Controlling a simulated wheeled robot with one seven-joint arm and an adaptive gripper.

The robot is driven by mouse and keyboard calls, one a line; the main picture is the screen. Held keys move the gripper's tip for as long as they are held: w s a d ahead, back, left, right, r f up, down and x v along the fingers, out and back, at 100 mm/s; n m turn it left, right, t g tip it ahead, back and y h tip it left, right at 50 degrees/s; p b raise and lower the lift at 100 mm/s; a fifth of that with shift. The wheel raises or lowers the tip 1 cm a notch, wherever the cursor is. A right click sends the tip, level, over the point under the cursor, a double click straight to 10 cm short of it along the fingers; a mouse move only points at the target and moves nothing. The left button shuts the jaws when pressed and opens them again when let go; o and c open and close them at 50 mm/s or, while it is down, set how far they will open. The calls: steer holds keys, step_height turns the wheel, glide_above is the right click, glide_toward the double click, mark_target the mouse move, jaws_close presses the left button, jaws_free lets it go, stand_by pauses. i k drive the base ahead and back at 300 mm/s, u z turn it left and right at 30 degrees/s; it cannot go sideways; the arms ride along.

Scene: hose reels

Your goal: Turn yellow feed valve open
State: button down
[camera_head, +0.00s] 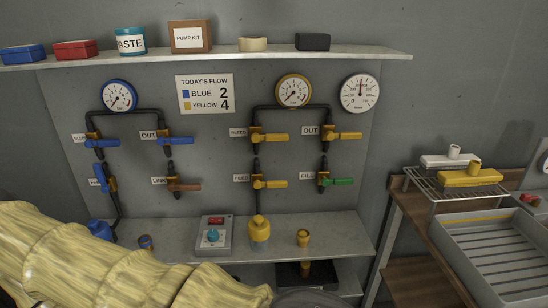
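The yellow feed valve (270,184) is on the wall panel, in the lower row of the yellow pipe set, beside a small label that seems to read FEED. Its yellow lever lies about level and points right. The pipe it sits on runs down to a yellow bottle (259,230) on the lower shelf. My arm, in a pale yellow sleeve, crosses the bottom left. A dark rounded part shows at the sleeve's end at the bottom edge, and my gripper's fingers are not in view. Nothing touches the valve.
Near it are a yellow bleed valve (273,137), a yellow out valve (346,135) and a green-handled fill valve (340,182). Blue valves are at left. A control box (213,236) and brass fitting (303,238) stand on the lower shelf. A grey tray (462,240) is at right.

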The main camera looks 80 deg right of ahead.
mark_target(257, 184)
steer(key=z, duration=2.4)
